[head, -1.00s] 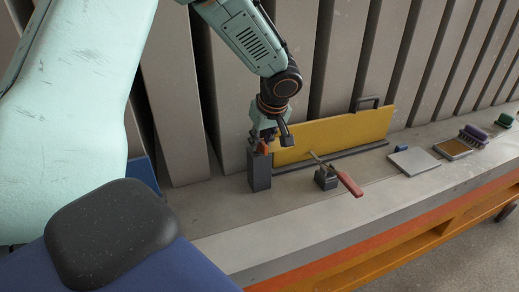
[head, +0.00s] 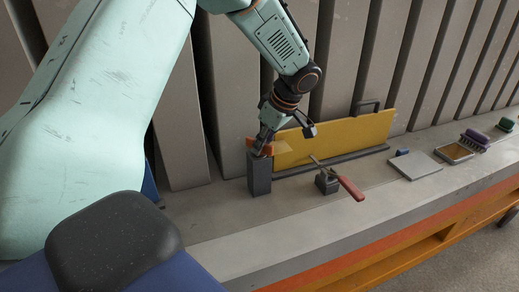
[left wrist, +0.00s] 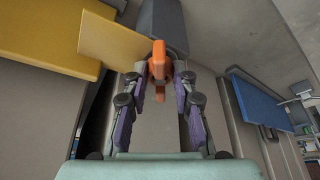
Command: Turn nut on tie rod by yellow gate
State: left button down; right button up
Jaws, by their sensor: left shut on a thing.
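The yellow gate (head: 345,135) stands upright along the back of the ledge, with a dark handle on top. At its left end stands a dark grey post (head: 259,176) with an orange nut (head: 265,150) at its top. My left gripper (head: 264,146) is shut on the nut, coming down tilted from the upper right. The left wrist view shows the orange nut (left wrist: 158,65) between the two fingers, with the yellow gate (left wrist: 45,35) at upper left. The tie rod itself is hidden or cannot be made out. My right gripper is not in view.
A toggle clamp with a red handle (head: 351,187) stands in front of the gate. Farther right lie a grey plate (head: 414,165), a tray (head: 454,153), a purple brush (head: 475,138) and a green item (head: 505,124). The front ledge is clear.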

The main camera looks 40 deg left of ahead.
pick_arm(q)
jog(key=shift+n+g, duration=0.3)
jog(key=shift+n, duration=0.3)
jog(key=n+g+p, duration=0.1)
jog(key=n, duration=0.1)
jog(key=shift+w+n, duration=0.15)
jog(key=shift+n, duration=0.55)
jog(key=n+p, duration=0.1)
jog(key=n+g+h+p, duration=0.1)
jog(key=shift+w+a+n, duration=0.15)
jog(key=shift+n, duration=0.55)
jog(key=c, duration=1)
grip_release()
